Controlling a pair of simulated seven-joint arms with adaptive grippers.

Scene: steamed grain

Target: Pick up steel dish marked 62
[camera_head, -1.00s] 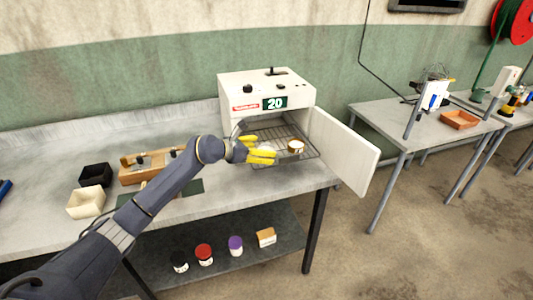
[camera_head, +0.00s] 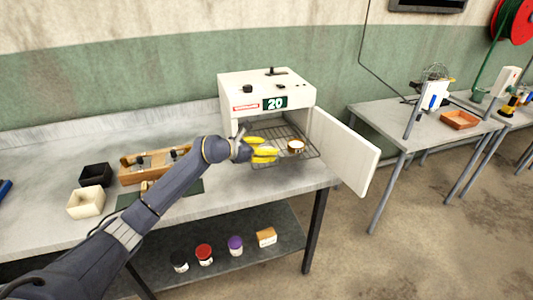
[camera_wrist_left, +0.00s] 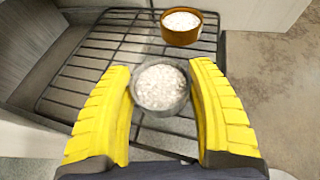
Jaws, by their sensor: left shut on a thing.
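My left gripper (camera_head: 264,150), with ribbed yellow fingers, is at the front of the open oven on the wire rack. In the left wrist view its fingers stand on either side of a round grey steel dish (camera_wrist_left: 160,88) filled with white grain, and are shut on it. No number shows on the dish; its outer side is mostly hidden. A second dish, brown-orange with white grain (camera_wrist_left: 181,25), sits farther along the rack; it also shows in the head view (camera_head: 296,146). My right gripper is not in view.
The white oven (camera_head: 235,90) shows 20 and has its door (camera_head: 345,152) swung open to the right. The wire rack (camera_head: 300,135) sticks out of it. A wooden holder (camera_head: 140,172), black box (camera_head: 96,175) and cream box (camera_head: 86,203) stand left on the bench.

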